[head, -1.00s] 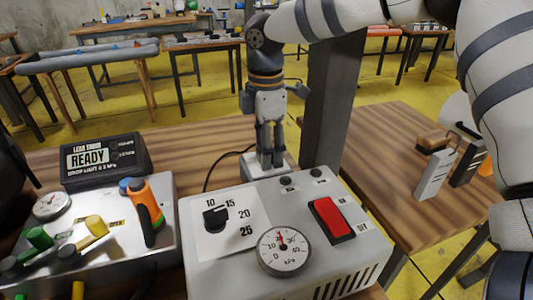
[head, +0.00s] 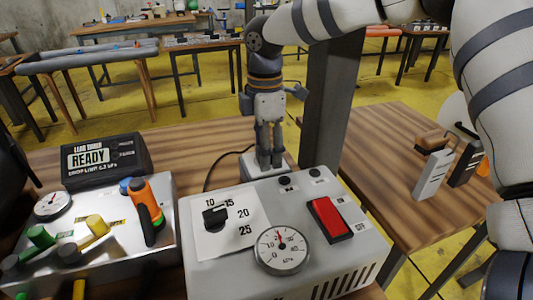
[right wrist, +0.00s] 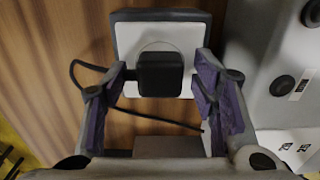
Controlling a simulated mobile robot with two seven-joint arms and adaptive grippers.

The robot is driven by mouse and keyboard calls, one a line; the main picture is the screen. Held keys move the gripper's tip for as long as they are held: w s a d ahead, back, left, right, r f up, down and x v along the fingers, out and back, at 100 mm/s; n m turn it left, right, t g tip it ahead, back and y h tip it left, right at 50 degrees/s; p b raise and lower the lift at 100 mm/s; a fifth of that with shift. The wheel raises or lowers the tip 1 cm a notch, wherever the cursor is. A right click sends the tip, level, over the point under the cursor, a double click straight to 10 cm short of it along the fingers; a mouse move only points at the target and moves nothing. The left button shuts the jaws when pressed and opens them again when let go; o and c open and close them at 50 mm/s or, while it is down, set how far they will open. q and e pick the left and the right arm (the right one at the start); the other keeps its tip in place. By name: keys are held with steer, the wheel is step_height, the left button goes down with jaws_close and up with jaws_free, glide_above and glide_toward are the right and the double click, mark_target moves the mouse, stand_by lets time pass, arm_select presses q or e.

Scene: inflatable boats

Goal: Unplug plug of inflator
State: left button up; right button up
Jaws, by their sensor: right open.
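The inflator (head: 280,215) is a light grey box with a dial knob, a round gauge and a red switch, in front on the table in the head view. Behind it a white socket block (head: 248,163) stands on the wood. My right gripper (head: 270,160) points straight down over this block. In the right wrist view the black plug (right wrist: 160,74) sits on the white face of the socket (right wrist: 190,40), with its black cable looping off to the left. The right gripper's purple-padded fingers (right wrist: 160,85) are open on either side of the plug, apart from it. My left gripper is not in view.
A grey panel (head: 120,215) with a gauge, coloured valves and an orange-handled piece is left of the inflator. A READY display (head: 105,158) stands behind it. A dark post (head: 332,105) rises close beside my right arm. Another table (head: 395,160) is at right.

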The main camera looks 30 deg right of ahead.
steer(key=shift+c, duration=0.3)
stand_by(0.5)
jaws_close()
steer(key=shift+r+p, duration=0.3)
steer(key=shift+r, duration=2.65)
